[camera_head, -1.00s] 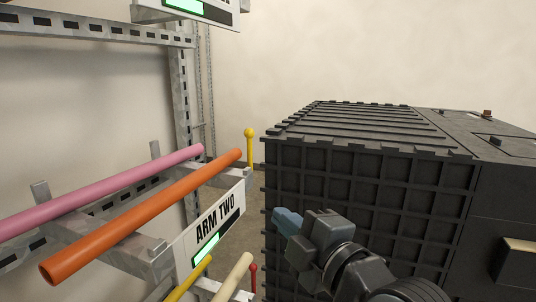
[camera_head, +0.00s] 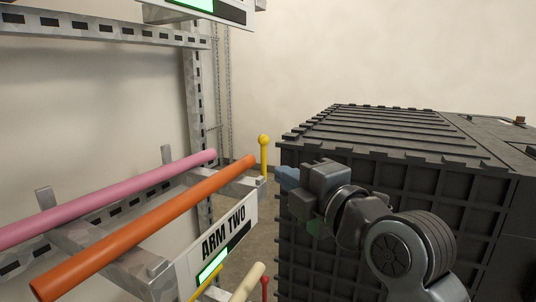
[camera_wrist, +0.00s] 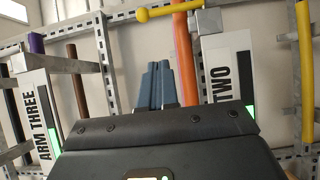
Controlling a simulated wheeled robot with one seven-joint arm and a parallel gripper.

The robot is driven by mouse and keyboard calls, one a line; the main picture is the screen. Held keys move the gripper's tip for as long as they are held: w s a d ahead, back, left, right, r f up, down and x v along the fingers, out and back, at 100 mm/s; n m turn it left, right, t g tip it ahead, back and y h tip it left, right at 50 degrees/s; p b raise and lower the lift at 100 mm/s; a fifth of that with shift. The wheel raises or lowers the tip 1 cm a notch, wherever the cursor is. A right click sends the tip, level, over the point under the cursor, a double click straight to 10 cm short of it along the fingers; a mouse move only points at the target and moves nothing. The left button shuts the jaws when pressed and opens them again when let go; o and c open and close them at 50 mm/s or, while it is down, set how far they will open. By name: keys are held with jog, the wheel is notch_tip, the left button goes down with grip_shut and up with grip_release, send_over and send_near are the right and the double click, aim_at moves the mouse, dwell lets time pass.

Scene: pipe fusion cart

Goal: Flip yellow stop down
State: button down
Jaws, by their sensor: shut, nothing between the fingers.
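The yellow stop (camera_head: 263,155) is a thin yellow rod with a ball on top. It stands upright at the end of the ARM TWO rack arm (camera_head: 240,184), just past the orange pipe's end. In the wrist view the yellow stop (camera_wrist: 172,10) lies across the top edge, with its ball to the left. My gripper (camera_head: 282,178) is to the right of the stop in the head view, near the height of its lower part; contact cannot be told. In the wrist view, my gripper's blue-grey fingers (camera_wrist: 159,72) are together and empty, below the stop.
An orange pipe (camera_head: 150,225) and a pink pipe (camera_head: 110,198) rest on the rack arm. A red stop (camera_head: 265,286) shows lower down. A large black ribbed case (camera_head: 400,150) stands close behind my arm. The ARM THREE sign (camera_wrist: 40,115) is at left in the wrist view.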

aim_at(263, 161)
jog(key=w+d+p+x, duration=0.1)
jog(key=d+p+x, duration=0.1)
jog(key=x, duration=0.9)
jog(key=shift+w+p, duration=0.4)
jog(key=shift+w, duration=0.05)
jog(key=shift+w+d, duration=0.1)
jog(key=shift+w+r+m, duration=0.1)
jog(key=shift+w+m, duration=0.05)
jog(key=shift+m, duration=0.15)
